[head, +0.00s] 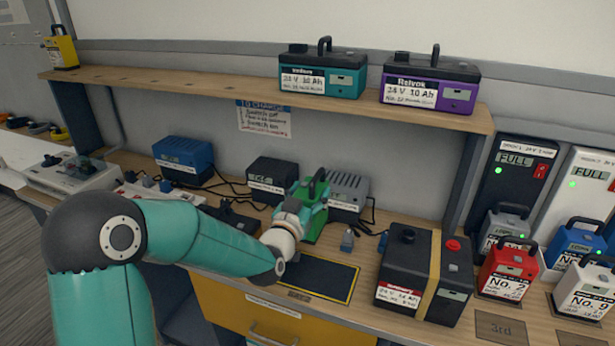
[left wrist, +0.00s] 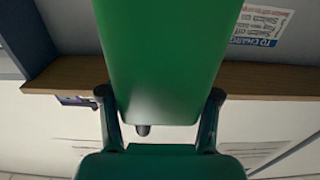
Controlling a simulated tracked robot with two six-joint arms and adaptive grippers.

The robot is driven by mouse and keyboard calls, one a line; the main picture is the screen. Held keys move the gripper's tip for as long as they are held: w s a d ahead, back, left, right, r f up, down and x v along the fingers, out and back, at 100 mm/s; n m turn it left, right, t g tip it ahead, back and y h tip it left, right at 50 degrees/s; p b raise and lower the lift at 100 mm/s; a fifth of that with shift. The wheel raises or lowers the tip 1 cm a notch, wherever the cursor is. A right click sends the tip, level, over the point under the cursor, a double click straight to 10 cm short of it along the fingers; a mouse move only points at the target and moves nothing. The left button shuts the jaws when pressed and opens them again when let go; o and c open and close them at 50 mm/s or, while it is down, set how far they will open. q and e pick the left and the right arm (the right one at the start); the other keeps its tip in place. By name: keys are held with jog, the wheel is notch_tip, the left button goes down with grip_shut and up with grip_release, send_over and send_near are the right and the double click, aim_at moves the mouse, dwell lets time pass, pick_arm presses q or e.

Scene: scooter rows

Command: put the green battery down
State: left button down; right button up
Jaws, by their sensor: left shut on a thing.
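The green battery (head: 313,219) has a dark top handle and is held in my left gripper (head: 299,205) over the wooden bench. In the left wrist view the green battery (left wrist: 160,60) fills the upper middle between the two fingers of my left gripper (left wrist: 160,115), which is shut on it. In the head view it is in front of the grey charger and near the back edge of a dark mat with a yellow border (head: 315,277). I cannot tell whether its base touches the bench. My right gripper is not in view.
A grey charger (head: 347,191) and a black charger (head: 272,178) stand behind. A large black battery with a yellow strap (head: 424,278) is right of the mat. A small blue connector (head: 347,240) lies near. The shelf (head: 230,88) above holds teal (head: 322,76) and purple (head: 428,83) batteries.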

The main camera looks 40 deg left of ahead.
pick_arm(q)
notch_tip(320, 180, down, 11)
jog(key=shift+r, duration=0.15)
dwell(0.4)
jog(key=c, duration=0.6)
grip_release()
jog(key=shift+f, duration=0.25)
jog(key=shift+c, duration=0.2)
jog(key=o, duration=0.4)
jog(key=shift+s+d, duration=0.1)
